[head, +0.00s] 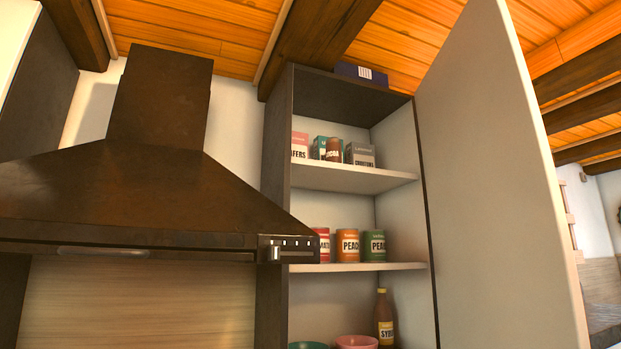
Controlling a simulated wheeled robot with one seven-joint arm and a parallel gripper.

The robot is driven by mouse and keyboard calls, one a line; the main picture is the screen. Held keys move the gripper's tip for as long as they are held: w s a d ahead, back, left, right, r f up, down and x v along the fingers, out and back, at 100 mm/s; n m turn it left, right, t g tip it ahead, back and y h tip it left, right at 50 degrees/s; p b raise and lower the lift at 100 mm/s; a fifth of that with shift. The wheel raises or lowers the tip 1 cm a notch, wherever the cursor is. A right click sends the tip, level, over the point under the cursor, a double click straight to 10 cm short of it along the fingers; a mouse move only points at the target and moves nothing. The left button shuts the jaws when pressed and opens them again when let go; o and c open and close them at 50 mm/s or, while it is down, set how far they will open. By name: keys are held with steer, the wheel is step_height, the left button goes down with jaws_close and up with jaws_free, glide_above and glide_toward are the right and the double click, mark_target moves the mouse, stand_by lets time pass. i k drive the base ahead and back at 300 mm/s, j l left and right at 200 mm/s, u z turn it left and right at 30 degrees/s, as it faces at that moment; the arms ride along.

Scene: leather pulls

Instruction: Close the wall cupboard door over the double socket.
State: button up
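A wall cupboard (279,150) stands open to the right of the range hood. Its tall pale door (495,170) is swung out toward me on the right, hinged at the cupboard's right side. The door's lower edge runs out of the picture, and no handle shows on the face I see. The double socket is not in view. My gripper is not in view.
A dark range hood (140,190) fills the left. Shelves in the cupboard hold boxes (360,154), cans (347,245), a syrup bottle (384,320) and bowls (356,342). A dark blue box (360,72) lies on top of the cupboard. Wooden beams cross the ceiling.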

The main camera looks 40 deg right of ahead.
mark_target(507, 276)
steer(key=l, duration=0.9)
steer(key=k+l, duration=0.15)
steer(key=l, duration=1.65)
steer(key=k, duration=0.1)
